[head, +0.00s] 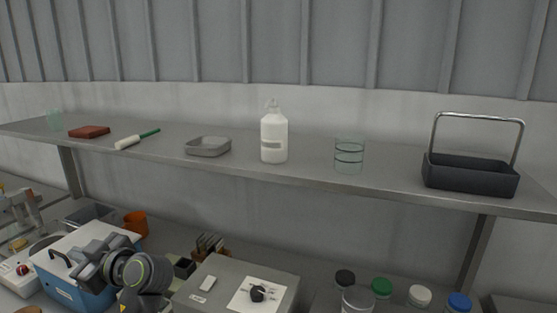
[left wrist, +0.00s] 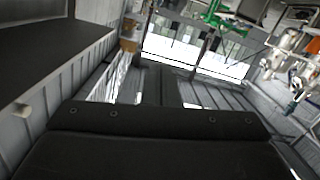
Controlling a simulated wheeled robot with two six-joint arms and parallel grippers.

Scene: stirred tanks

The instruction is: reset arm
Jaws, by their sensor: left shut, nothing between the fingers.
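My left arm comes in at the lower left of the head view, with its wrist joint beside a blue box with a white lid (head: 75,262). My left gripper (head: 92,254) is in front of the box's lid in the picture; whether it touches the lid I cannot tell. It is shut and empty. In the left wrist view the dark gripper body fills the lower part, and the room behind it appears tilted. My right gripper is in neither view.
A shelf (head: 330,174) spans the head view, holding a white bottle (head: 274,138), a glass beaker (head: 349,155), a grey tray (head: 208,147) and a dark handled basket (head: 470,174). Below are a grey box with a knob (head: 225,287), an orange cup (head: 136,223) and several capped jars.

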